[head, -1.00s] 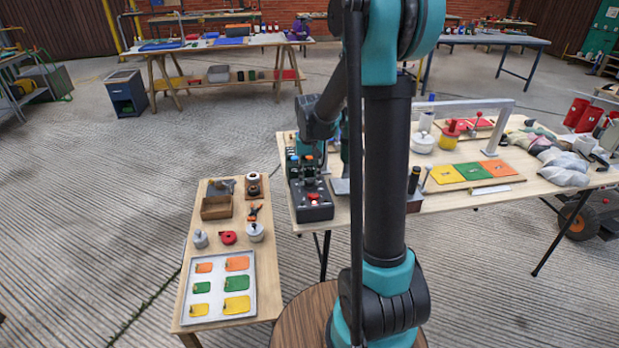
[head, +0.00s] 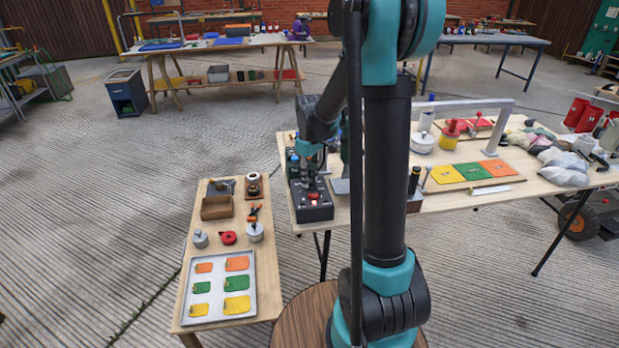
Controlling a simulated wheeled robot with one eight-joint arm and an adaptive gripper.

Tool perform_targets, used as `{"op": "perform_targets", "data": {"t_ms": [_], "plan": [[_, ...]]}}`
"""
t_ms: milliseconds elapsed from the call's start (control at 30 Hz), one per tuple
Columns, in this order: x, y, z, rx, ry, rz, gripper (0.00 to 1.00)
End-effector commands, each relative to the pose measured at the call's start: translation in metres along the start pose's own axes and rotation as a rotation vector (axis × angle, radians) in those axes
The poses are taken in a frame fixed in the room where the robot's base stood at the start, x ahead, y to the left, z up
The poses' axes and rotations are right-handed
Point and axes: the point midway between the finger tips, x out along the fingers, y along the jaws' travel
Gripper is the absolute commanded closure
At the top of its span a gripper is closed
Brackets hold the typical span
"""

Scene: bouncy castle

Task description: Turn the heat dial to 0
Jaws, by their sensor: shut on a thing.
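A dark control box (head: 312,213) stands at the left end of the long wooden table. A small red part (head: 314,197) shows on its top. My gripper (head: 310,186) points down at the top of the box, just behind the red part. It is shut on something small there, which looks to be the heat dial. The dial and its markings are hidden by the fingers or too small to read, so I cannot tell its setting.
The long table (head: 470,202) holds yellow, green and orange sheets, a grey frame (head: 497,130) and cloth heaps. A lower side table (head: 225,252) holds a white tray (head: 187,312) with coloured pieces.

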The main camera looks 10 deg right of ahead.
Motion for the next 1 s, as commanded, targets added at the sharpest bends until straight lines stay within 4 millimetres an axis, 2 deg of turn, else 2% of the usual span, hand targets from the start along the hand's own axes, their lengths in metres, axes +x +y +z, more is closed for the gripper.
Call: {"op": "perform_targets", "data": {"t_ms": [267,733,767,900,1000], "plan": [[-0.0003,0.0004,-0.0005,-0.080,0.001,0.001,1.00],[-0.0002,0.0004,-0.0004,-0.093,0.001,0.001,1.00],[-0.0002,0.0004,-0.0004,-0.093,0.001,0.001,0.71],[-0.0001,0.0003,-0.0003,-0.093,0.000,0.001,0.54],[-0.0001,0.0002,-0.0002,-0.093,0.000,0.000,0.51]]}}
